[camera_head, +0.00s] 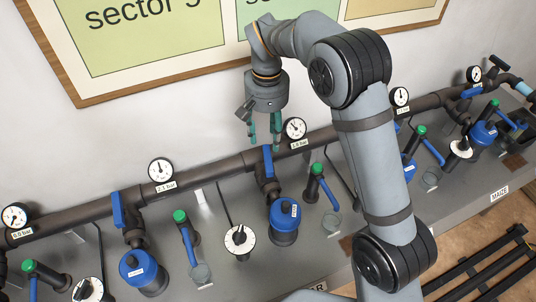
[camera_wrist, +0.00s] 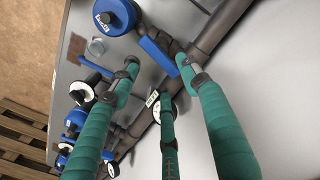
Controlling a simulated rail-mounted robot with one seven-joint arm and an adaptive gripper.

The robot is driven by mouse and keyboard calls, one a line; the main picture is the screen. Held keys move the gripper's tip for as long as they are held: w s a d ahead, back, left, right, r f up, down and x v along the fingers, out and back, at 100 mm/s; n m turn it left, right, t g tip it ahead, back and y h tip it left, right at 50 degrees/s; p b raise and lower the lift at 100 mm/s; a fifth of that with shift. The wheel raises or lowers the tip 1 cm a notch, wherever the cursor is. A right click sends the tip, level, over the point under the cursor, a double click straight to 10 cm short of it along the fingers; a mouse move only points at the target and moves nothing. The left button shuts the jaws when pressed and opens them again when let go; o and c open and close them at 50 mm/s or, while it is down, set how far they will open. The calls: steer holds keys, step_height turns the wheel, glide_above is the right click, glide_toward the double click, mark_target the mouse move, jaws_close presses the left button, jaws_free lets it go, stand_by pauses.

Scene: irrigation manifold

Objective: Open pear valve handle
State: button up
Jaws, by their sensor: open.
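My gripper (camera_head: 265,143) has teal fingers, spread apart and empty, pointing down over the main pipe. A blue valve handle (camera_head: 268,161) sits on the pipe just below the fingertips, above the middle blue-topped unit. In the wrist view my gripper (camera_wrist: 157,66) straddles the view of this blue handle (camera_wrist: 157,55), which appears between two of the fingers. I cannot tell whether any finger touches it. A label at the bench's front edge (camera_head: 316,287) is partly hidden by my arm; only a final "R" is readable, so the pear name is not confirmed.
Another blue handle (camera_head: 117,209) is on the pipe to the left. A pressure gauge (camera_head: 295,128) stands close right of my gripper. A blue-topped unit (camera_head: 284,215), a white dial (camera_head: 240,239) and a green-capped valve (camera_head: 317,169) stand on the bench. The MAIZE label (camera_head: 499,194) is at right.

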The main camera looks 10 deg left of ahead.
mark_target(270, 157)
steer(key=f, duration=0.2)
steer(key=f+p, duration=0.1)
steer(key=f, duration=0.5)
steer(key=shift+w+d+f, duration=0.2)
steer(key=shift+w+d, duration=0.05)
steer(key=shift+d, duration=0.05)
steer(key=shift+w+d+f+p, duration=0.1)
steer(key=shift+f+p, duration=0.25)
steer(key=shift+f, duration=0.3)
steer(key=c, duration=0.3)
steer(key=c, duration=0.8)
jaws_close()
